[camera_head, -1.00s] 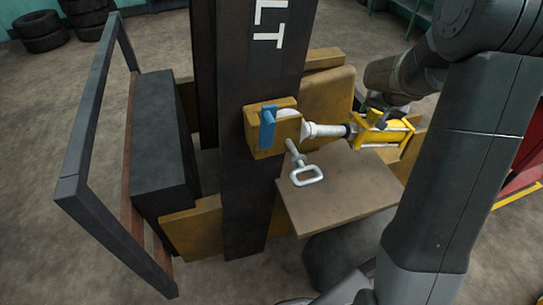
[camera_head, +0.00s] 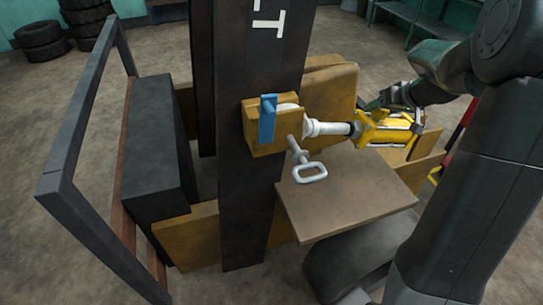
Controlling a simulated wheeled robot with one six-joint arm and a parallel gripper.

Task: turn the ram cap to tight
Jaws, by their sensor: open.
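A yellow bracket (camera_head: 286,140) with a blue lever (camera_head: 267,120) sits on the mast. A grey pin with a loop handle (camera_head: 309,172) sticks out over a brown plate (camera_head: 345,195) below the ram. A dark frame (camera_head: 70,140) stands at left.

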